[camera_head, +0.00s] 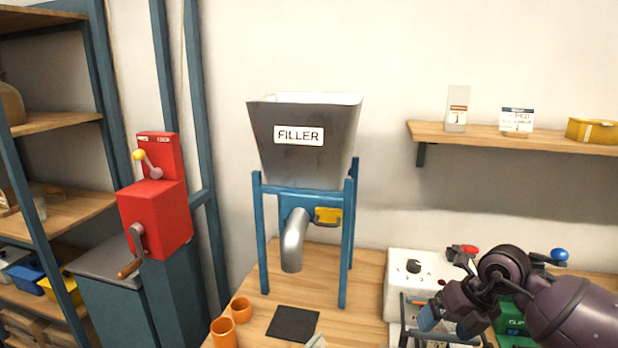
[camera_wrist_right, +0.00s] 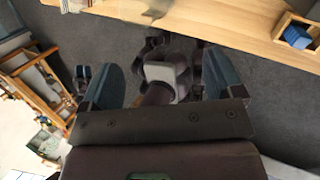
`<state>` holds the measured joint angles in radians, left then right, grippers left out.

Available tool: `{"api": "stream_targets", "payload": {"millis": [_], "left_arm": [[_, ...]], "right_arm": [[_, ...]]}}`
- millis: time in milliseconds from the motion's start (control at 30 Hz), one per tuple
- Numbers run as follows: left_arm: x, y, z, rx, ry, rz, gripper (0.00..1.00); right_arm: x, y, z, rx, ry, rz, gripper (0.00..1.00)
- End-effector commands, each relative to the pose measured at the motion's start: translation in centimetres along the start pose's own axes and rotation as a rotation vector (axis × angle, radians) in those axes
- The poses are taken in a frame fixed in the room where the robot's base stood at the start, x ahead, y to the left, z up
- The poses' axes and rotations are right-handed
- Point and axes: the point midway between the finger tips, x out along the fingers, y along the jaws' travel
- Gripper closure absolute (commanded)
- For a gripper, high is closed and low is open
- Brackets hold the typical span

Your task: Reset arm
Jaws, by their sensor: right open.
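My right arm comes in from the right in the head view. Its gripper (camera_head: 448,322) hangs over the right part of the wooden table, in front of a white machine (camera_head: 402,290). In the right wrist view, the two blue-grey fingers of the right gripper (camera_wrist_right: 158,85) stand wide apart with nothing between them. Parts of my own body show below, beyond the fingers. I do not make out my left gripper in either view.
A steel FILLER hopper (camera_head: 308,155) stands on blue legs on the table (camera_head: 350,325). Orange cups (camera_head: 223,332) and a dark mat (camera_head: 293,323) lie before it. A red machine (camera_head: 155,215) stands left. A wall shelf (camera_head: 470,133) and green box (camera_head: 512,322) are at right.

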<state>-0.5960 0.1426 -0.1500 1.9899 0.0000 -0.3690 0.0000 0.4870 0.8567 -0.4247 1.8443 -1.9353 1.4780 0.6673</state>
Motion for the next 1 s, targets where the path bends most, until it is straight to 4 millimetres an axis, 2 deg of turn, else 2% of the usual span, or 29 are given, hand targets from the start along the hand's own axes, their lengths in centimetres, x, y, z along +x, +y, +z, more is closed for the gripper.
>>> {"api": "stream_targets", "payload": {"millis": [100,300,400,533,667,767,867,1000], "left_arm": [[0.2,0.0,-0.6,0.001,0.011,0.001,0.57],[0.0,0.0,-0.2,0.0,0.005,0.0,0.57],[-0.1,0.0,-0.1,0.0,0.001,0.0,0.57],[-0.3,-0.1,0.4,-0.001,-0.007,-0.002,0.57],[-0.5,-0.1,0.8,-0.002,-0.015,-0.003,0.57],[-0.4,-0.1,0.8,-0.002,-0.015,-0.002,0.57],[-0.3,-0.1,0.6,-0.002,-0.012,-0.002,0.57],[-0.2,0.0,0.4,-0.001,-0.009,-0.001,0.57]], "right_arm": [[-0.7,3.8,0.9,-0.056,-0.064,0.218,0.13],[-3.1,10.7,1.9,-0.066,-0.197,0.65,0.13],[-4.6,12.9,2.2,-0.005,-0.268,0.861,0.13],[-6.3,14.2,2.7,0.149,-0.367,1.11,0.13],[-7.2,13.3,3.4,0.384,-0.466,1.312,0.13],[-6.8,11.2,3.7,0.62,-0.537,1.423,0.13],[-5.4,8.2,3.5,0.894,-0.591,1.487,0.13],[-1.2,3.1,1.4,1.327,-0.628,1.492,0.13]]}}
